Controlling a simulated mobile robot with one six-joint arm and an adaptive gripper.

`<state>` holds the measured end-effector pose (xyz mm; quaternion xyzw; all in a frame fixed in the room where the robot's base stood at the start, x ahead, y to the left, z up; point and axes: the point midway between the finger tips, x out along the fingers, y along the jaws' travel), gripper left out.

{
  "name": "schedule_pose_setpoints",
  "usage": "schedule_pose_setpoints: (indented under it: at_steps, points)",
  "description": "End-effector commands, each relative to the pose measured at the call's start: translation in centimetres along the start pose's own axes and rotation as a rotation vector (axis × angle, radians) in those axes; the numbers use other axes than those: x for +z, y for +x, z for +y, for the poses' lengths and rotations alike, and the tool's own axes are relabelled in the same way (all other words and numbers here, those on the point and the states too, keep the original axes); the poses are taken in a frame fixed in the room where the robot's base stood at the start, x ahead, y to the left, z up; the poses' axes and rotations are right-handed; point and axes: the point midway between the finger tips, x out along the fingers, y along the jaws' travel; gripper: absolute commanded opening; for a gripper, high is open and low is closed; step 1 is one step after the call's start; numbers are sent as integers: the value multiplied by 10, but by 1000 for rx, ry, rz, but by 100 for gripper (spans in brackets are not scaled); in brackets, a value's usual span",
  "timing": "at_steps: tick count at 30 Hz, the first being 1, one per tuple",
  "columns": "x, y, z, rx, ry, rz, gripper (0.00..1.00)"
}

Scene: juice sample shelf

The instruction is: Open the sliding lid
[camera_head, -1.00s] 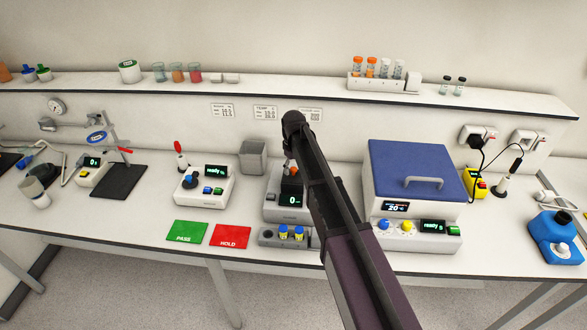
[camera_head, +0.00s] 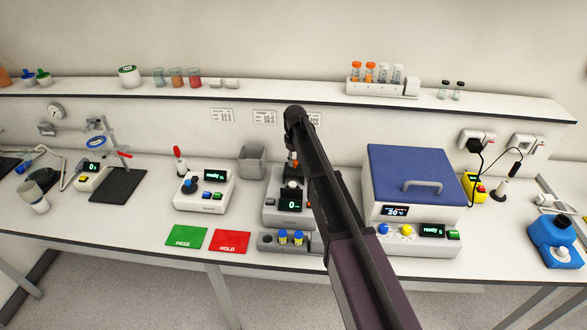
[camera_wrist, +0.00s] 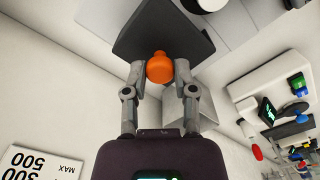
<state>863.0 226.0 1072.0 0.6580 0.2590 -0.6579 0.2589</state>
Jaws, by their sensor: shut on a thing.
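The sliding lid (camera_wrist: 162,32) is a dark grey plate with an orange knob (camera_wrist: 159,68) in the wrist view. My gripper (camera_wrist: 159,76) is shut on this knob, one finger on each side. In the head view the knob shows as a small orange spot (camera_head: 293,153) beside my arm. The grey instrument (camera_head: 284,215) below has a dark display reading 0. A pale round part (camera_head: 291,185) shows uncovered above the display. My arm hides the right side of the instrument and most of the lid.
A grey bin (camera_head: 252,161) stands close left of the instrument. A rack with yellow-capped vials (camera_head: 283,238) lies in front. A blue-lidded box (camera_head: 412,175) stands at the right. The wall shelf (camera_head: 290,92) runs above. Green and red mats (camera_head: 186,238) lie front left.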

Motion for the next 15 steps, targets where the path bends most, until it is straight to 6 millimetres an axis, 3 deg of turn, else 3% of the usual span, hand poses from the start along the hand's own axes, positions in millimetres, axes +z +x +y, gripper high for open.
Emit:
schedule_pose_setpoints:
  at_steps: [3, 13, 14, 15]
  points:
    - [-12, 0, 11, 0, -1, 0, 0]
    - [-12, 0, 12, 0, -1, 0, 0]
    - [-12, 0, 12, 0, -1, 0, 38]
    - [-12, 0, 12, 0, -1, 0, 50]
